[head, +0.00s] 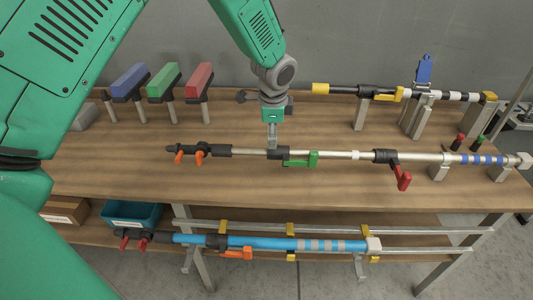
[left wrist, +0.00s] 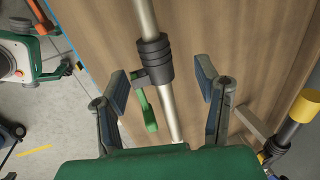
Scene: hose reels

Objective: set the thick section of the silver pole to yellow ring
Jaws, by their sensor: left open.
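The silver pole (head: 340,155) lies lengthwise across the table, with a black collar and green lever (head: 312,158) near its middle and a red lever clamp (head: 402,176) further right. Blue bands (head: 482,160) mark its right part; I cannot make out a yellow ring on it. My left gripper (head: 272,136) points down at the black collar. In the left wrist view my left gripper (left wrist: 162,82) is open, its fingers on either side of the collar (left wrist: 154,60) and green lever (left wrist: 148,112), apart from them. My right gripper is out of view.
A black pole with yellow parts (head: 320,88) stands on supports behind. A blue pole (head: 270,242) hangs on rails below the front edge. Blue, green and red blocks (head: 198,80) stand at the back left. A teal bin (head: 130,217) sits on the lower shelf.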

